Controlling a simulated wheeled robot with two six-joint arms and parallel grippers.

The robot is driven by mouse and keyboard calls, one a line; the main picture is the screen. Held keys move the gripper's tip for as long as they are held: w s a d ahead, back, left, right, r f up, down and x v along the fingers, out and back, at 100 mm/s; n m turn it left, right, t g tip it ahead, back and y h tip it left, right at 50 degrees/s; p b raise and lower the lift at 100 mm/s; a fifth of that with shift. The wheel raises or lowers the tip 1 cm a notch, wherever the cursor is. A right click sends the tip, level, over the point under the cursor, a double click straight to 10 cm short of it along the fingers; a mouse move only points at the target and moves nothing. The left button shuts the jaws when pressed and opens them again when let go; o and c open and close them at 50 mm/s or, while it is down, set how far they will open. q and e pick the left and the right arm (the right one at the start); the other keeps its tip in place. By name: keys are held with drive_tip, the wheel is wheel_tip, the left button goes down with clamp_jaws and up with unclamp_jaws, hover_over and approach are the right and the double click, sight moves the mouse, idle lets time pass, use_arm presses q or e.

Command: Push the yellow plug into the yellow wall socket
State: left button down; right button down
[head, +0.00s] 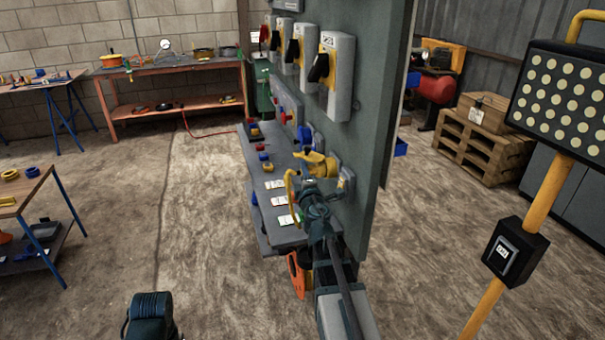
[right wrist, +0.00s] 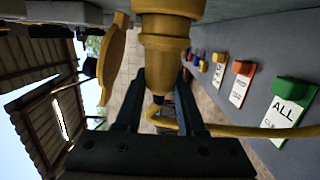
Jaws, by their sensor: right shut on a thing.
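The yellow plug (right wrist: 166,75) is held between the two dark fingers of my right gripper (right wrist: 158,112), which is shut on it. In the head view my right gripper (head: 313,200) is at the grey panel's lower sockets. The yellow wall socket (head: 318,162) is on the panel just beyond it. In the right wrist view the plug's front end meets a wider yellow part of the socket (right wrist: 170,6) at the top; how deep it sits I cannot tell. A yellow lid (right wrist: 113,62) stands open beside it. My left gripper (head: 152,316) seems to show at the bottom edge; its fingers are hidden.
A yellow cable (right wrist: 235,130) trails from the plug to the right. The blue socket (head: 305,135) is close by on the panel (head: 375,110). A grey shelf (head: 265,190) with labelled cards and coloured plugs is left of the gripper. Open floor (head: 190,230) lies further left.

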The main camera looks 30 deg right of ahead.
drive_tip(key=shift+s+d, duration=0.15)
drive_tip(key=shift+d, duration=0.5)
drive_tip(key=shift+c, duration=2.2)
unclamp_jaws()
drive_tip(key=shift+a, duration=0.1)
drive_tip(key=w+a, duration=0.2)
drive_tip(key=a, duration=0.6)
drive_tip(key=shift+a, duration=0.3)
